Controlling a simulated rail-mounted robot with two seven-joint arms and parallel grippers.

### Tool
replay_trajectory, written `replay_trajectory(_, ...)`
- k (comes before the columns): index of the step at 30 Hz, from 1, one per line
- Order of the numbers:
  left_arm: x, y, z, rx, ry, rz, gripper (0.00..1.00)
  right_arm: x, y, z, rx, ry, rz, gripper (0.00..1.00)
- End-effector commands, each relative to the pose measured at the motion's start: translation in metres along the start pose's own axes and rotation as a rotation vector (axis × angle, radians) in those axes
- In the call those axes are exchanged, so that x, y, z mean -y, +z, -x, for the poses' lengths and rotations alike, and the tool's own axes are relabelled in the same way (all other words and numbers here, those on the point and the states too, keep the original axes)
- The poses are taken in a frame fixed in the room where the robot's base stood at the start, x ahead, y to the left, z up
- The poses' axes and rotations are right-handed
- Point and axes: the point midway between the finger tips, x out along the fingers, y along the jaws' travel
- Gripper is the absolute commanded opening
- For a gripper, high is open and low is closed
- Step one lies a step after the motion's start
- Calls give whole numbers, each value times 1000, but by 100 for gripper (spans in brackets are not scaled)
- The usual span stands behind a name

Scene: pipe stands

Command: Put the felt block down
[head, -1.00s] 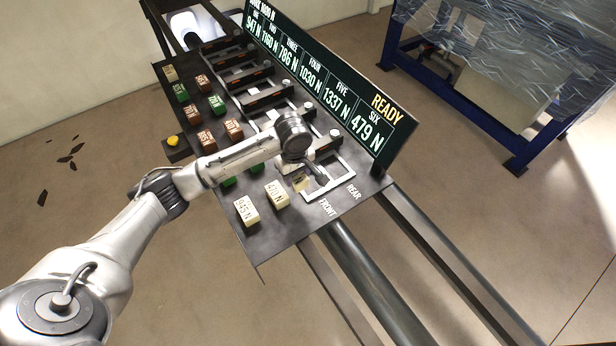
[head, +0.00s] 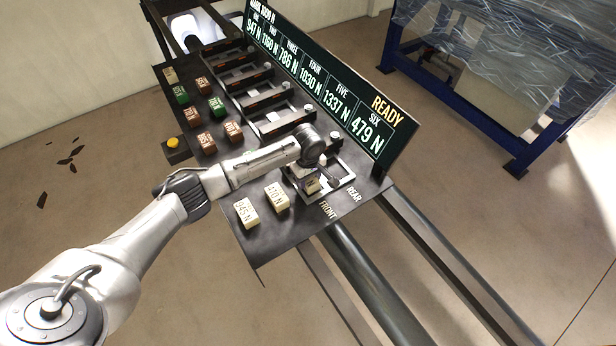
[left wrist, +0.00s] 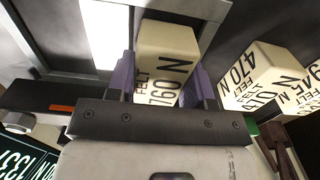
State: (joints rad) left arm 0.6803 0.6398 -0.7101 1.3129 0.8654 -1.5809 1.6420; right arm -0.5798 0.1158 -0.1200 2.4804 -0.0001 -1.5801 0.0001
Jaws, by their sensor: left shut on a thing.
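My left gripper (left wrist: 164,82) is shut on the cream felt block (left wrist: 166,52), with its purple-padded fingers on either side of it. The lettering on the block reads FELT and a number ending in 160 N, partly covered. In the head view the held felt block (head: 312,187) is small, below my left gripper (head: 316,180), over the front part of the nearest white-framed bay (head: 342,183). I cannot tell whether it touches the surface. My right gripper is not in view.
Two cream blocks, 470 N (head: 277,196) and 945 N (head: 246,213), stand close by on the dark bench. Brown and green blocks (head: 217,107) stand farther back, near a yellow button (head: 173,143). A display board (head: 335,95) reading READY stands behind the bays.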

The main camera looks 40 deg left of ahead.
Motion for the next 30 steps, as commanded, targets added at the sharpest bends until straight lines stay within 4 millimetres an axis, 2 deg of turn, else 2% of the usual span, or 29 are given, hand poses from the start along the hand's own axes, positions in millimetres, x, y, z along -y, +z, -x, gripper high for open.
replay_trajectory(11, 0, 0, -3, 0, -1, 0, 24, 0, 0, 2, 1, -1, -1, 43)
replay_trajectory(12, 0, 0, -3, 0, 0, 0, 51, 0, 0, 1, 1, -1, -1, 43)
replay_trajectory(19, 0, 0, -2, 0, 0, 0, 73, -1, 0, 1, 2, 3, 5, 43)
replay_trajectory(26, 0, 0, -2, 0, 0, 0, 73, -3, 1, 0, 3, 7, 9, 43)
replay_trajectory(30, -1, 0, 7, 1, 2, 0, 73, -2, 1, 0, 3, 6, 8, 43)
